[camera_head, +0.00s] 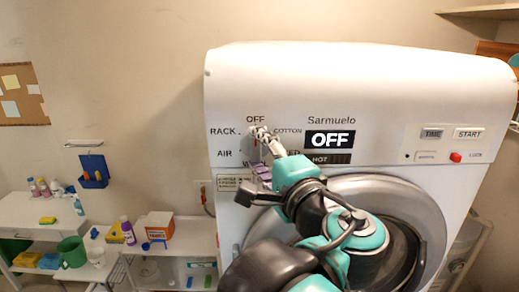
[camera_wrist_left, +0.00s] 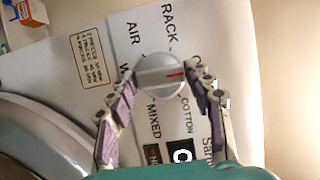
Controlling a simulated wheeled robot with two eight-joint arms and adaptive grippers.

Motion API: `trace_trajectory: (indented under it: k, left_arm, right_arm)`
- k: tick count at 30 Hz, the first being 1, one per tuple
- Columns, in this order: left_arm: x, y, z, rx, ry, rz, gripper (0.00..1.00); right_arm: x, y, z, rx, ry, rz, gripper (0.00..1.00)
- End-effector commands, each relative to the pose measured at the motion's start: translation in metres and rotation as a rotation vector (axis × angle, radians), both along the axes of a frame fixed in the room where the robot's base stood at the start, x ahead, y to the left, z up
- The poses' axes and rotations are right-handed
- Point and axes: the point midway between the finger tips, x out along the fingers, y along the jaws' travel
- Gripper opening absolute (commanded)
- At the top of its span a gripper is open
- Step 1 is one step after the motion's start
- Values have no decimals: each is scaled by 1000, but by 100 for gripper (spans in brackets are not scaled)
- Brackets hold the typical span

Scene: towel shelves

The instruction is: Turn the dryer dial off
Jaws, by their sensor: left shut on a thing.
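The white dryer (camera_head: 350,85) fills the right half of the head view, with its round door below the control panel. Its display (camera_head: 330,139) reads OFF. The grey round dial (camera_wrist_left: 156,70) shows in the left wrist view, with a red mark pointing right toward a label mostly covered by a finger. Labels RACK, AIR, MIXED and COTTON surround it. My left gripper (camera_head: 261,143) is at the dial in the head view and hides most of it. In the left wrist view its two fingers (camera_wrist_left: 161,80) are shut on the dial from both sides. My right gripper is not in view.
A red button (camera_head: 455,157) sits on the panel's right side. At left, low white shelves hold a green bucket (camera_head: 72,251), an orange-and-white box (camera_head: 158,226) and several bottles. A blue wall holder (camera_head: 93,171) hangs above them. A wooden shelf (camera_head: 490,11) is at top right.

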Motion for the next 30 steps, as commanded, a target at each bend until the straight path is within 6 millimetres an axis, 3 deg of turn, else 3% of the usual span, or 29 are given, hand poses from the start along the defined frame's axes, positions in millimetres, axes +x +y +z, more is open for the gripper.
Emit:
trace_trajectory:
  k: [14,15,16,26,30]
  left_arm:
    - [0,0,1,-11,-2,0,22]
    - [0,0,1,-11,-2,0,59]
    - [0,0,1,-11,-2,0,66]
    - [-1,0,0,-12,-1,0,69]
    - [-11,-6,0,-12,0,-3,69]
  right_arm:
    - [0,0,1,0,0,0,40]
    - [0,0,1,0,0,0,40]
    - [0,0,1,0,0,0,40]
    - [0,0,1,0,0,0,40]
    - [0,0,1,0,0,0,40]
